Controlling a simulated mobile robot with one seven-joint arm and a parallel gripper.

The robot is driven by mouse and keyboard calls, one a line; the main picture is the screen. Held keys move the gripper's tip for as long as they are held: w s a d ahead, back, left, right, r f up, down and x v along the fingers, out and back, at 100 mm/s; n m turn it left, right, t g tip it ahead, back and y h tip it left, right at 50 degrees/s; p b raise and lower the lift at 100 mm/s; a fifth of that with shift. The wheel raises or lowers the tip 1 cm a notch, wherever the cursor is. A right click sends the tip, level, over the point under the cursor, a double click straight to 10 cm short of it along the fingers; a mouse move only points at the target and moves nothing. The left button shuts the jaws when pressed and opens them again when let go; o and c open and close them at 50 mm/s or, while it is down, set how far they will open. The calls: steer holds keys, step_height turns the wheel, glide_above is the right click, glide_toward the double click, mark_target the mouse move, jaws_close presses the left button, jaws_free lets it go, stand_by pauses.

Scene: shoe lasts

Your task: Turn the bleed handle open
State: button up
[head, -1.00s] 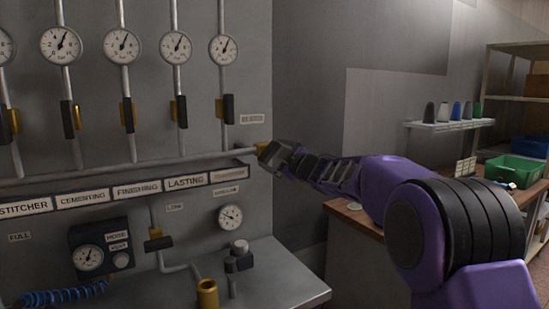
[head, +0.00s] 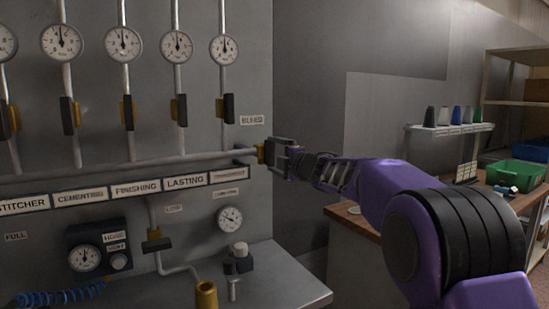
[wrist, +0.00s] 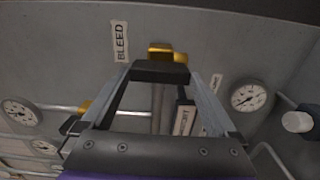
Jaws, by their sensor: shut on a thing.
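The bleed valve (head: 260,152) is a brass body at the right end of the horizontal pipe on the grey panel. A "BLEED" label (head: 252,120) is above it. My gripper (head: 272,153) is at the valve, shut on its dark handle. In the wrist view the dark bleed handle (wrist: 160,72) lies crosswise between my two fingertips, just in front of the brass body (wrist: 167,54). The fingers hide part of the handle in the head view.
Several pressure gauges (head: 123,44) with dark-handled valves stand on upright pipes to the left. A small gauge (head: 230,219) and a knob (head: 239,249) are below. A workbench (head: 355,222) with a green crate (head: 515,173) is at right.

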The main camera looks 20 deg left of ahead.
steer(key=shift+n, duration=0.3)
steer(key=o, duration=1)
steer(key=v, duration=1.7)
steer(key=shift+s, duration=0.25)
steer(key=shift+d, duration=0.15)
